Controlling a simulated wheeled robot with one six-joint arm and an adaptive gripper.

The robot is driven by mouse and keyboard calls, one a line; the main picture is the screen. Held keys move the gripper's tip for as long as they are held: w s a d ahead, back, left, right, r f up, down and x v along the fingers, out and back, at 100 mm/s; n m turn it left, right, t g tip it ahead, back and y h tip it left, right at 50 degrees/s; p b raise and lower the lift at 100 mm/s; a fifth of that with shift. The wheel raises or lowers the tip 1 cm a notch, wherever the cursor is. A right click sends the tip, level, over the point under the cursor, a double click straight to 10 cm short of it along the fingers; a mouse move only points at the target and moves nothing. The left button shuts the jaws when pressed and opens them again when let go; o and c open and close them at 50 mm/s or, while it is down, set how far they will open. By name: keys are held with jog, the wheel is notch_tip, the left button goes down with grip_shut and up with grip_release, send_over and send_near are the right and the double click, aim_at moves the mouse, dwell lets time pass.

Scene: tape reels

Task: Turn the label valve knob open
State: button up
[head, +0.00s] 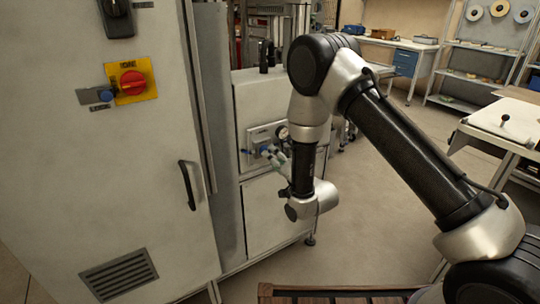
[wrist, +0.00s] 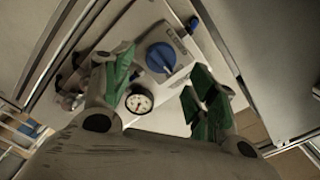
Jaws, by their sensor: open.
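A round blue knob (wrist: 160,57) sits on a light plate with a small label strip beside it. I take it as the label valve knob. My gripper (wrist: 162,64) is open in the wrist view, its green-padded fingers on either side of the knob with clear space between. I cannot tell how far the fingertips are from the plate. In the head view my gripper (head: 272,155) is at the front of the grey machine, partly hidden by my arm, and blue (head: 265,149) shows near its tips.
A round pressure gauge (wrist: 139,101) is close to the knob, between my fingers in the wrist view. A smaller blue handle (head: 245,151) sticks out left of the plate. A tall cabinet (head: 60,180) with a red rotary switch (head: 132,83) stands at left.

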jog(key=v, duration=0.8)
jog(key=shift+w, duration=0.1)
